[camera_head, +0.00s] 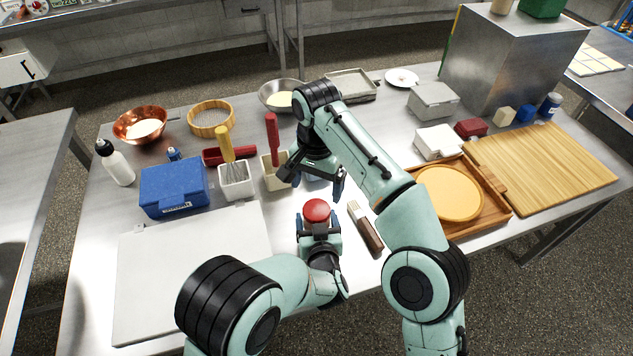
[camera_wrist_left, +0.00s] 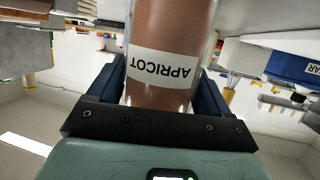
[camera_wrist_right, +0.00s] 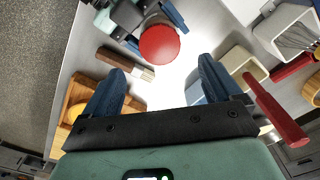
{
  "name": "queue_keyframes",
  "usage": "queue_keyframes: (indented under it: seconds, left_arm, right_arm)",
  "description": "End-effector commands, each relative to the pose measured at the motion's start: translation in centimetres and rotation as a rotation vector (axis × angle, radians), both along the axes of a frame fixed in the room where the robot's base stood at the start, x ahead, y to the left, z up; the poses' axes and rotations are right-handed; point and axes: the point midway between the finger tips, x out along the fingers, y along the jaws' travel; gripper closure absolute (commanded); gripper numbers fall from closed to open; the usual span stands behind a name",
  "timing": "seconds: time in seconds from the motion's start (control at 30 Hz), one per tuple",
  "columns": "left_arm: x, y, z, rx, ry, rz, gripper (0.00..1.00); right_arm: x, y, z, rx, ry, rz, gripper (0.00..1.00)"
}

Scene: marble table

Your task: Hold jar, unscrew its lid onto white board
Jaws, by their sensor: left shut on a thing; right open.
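The jar has a round red lid (camera_head: 317,210), which is still on it. My left gripper (camera_head: 320,232) is shut around the jar at the table's near side. In the left wrist view the jar's brown body (camera_wrist_left: 172,35) is between the fingers, its APRICOT label upside down. My right gripper (camera_head: 315,182) is open and empty, above and beyond the lid. In the right wrist view the lid (camera_wrist_right: 160,44) lies ahead of the open fingers, apart from them. The white board (camera_head: 190,265) lies flat and bare at the table's left.
A brown-handled utensil (camera_head: 366,228) lies right of the jar. A wooden tray (camera_head: 488,208) with a round orange piece is farther right. A blue box (camera_head: 174,186), a white holder with a whisk (camera_head: 236,181) and another with a red-handled tool (camera_head: 274,175) stand behind the board.

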Motion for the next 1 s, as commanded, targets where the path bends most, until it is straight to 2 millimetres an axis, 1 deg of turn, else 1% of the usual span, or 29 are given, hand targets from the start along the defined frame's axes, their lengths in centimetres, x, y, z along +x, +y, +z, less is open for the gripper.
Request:
queue_keyframes:
  seconds: [0.07, 0.17, 0.5, 0.6, 0.73, 1.0]
  left_arm:
    - [0.0, 0.0, 0.1, -0.001, -0.002, -0.001, 1.0]
    - [0.0, 0.0, 0.1, -0.001, -0.002, -0.001, 1.0]
    - [0.0, 0.0, 0.1, -0.001, -0.002, -0.001, 1.0]
    - [0.0, 0.0, 0.1, -0.001, -0.002, -0.001, 1.0]
    - [0.0, 0.0, 0.1, -0.001, -0.002, -0.001, 1.0]
    - [0.0, 0.0, 0.1, -0.001, -0.002, -0.001, 1.0]
  right_arm:
    - [0.0, 0.0, -0.2, 0.0, 0.001, -0.026, 0.08]
    - [0.0, -0.1, -1.0, -0.002, 0.003, -0.035, 0.08]
    - [0.0, -0.1, -6.1, -0.002, 0.002, -0.034, 0.08]
    - [0.0, -0.1, -7.1, -0.001, 0.002, -0.033, 0.08]
    - [0.0, 0.0, -7.8, 0.0, 0.001, -0.033, 0.08]
    - [0.0, 0.0, -7.9, 0.0, 0.0, -0.032, 0.08]
